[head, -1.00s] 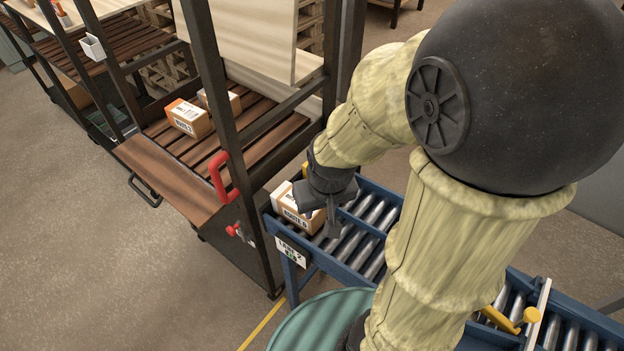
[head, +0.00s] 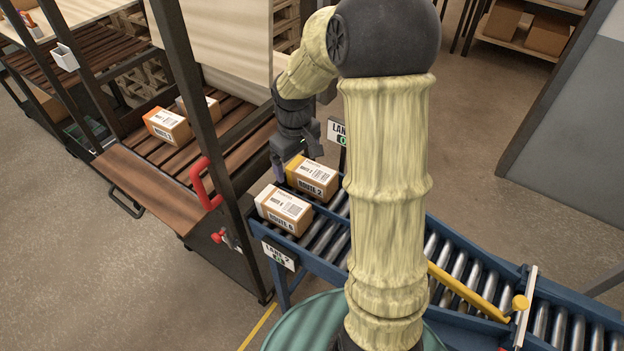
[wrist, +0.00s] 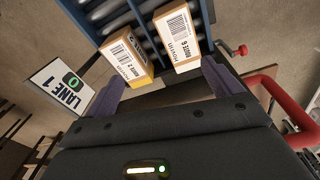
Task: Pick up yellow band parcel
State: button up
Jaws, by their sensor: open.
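The yellow band parcel (head: 316,181) is a brown box with a yellow end and the label ROUTE 2. It lies on the blue roller conveyor's far side, by the LANE 1 sign. My gripper (head: 281,171) is open and empty, pointing down close to the parcel's yellow end. In the wrist view the yellow band parcel (wrist: 125,56) lies ahead of the left finger, its yellow end toward me. The open gripper (wrist: 165,86) has a dark purple finger on each side. Whether a finger touches the parcel I cannot tell.
A pale-banded ROUTE 6 parcel (head: 284,209) lies close beside it on the near side of the conveyor (head: 330,265). The LANE 1 sign (wrist: 61,87) stands near my left finger. A slatted cart with a dark post (head: 205,110) and red handle (head: 207,184) adjoins on the left.

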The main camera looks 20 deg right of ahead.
aim_at(313, 169)
jog(key=w+d+f+n+g, duration=0.1)
jog(key=w+d+f+n, duration=0.1)
jog(key=w+d, duration=0.6)
jog(key=shift+w+f, duration=0.3)
jog(key=shift+w, duration=0.4)
jog(key=shift+d, duration=0.1)
notch_tip(313, 169, down, 12)
jog(key=shift+f+p, duration=0.15)
jog(key=shift+p, duration=0.4)
jog(key=shift+f+p, duration=0.75)
jog(key=shift+f, duration=1.85)
jog(key=c, duration=1.3)
